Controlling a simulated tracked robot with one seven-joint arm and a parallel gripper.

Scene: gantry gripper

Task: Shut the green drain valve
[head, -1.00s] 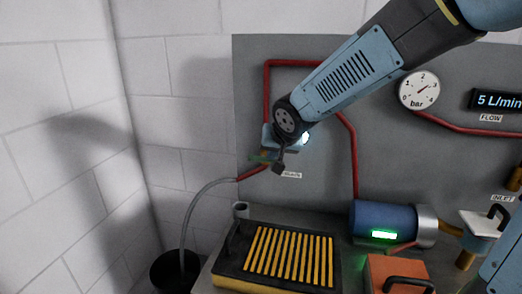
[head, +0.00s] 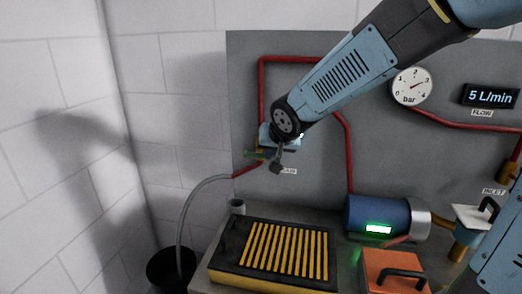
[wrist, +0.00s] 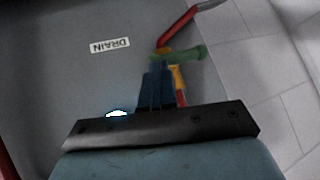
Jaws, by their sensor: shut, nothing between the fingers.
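The green drain valve handle (head: 255,154) sits on the red pipe at the left of the grey panel, partly hidden by my wrist in the head view. In the wrist view the green handle (wrist: 185,55) lies roughly crosswise to the pipe, just beyond my fingertips. My gripper (head: 277,164) is shut and empty, in front of the panel beside the handle. In the wrist view its fingers (wrist: 157,82) overlap the near side of the handle; I cannot tell whether they touch it. A yellow and red part shows behind the fingers.
The DRAIN label (wrist: 110,45) is beside the valve. A grey hose (head: 186,215) drops into a black bucket (head: 171,270). A black and yellow grille (head: 278,254), a blue pump (head: 380,216) and an orange box (head: 390,268) stand below. The flow display (head: 490,96) reads 5 L/min.

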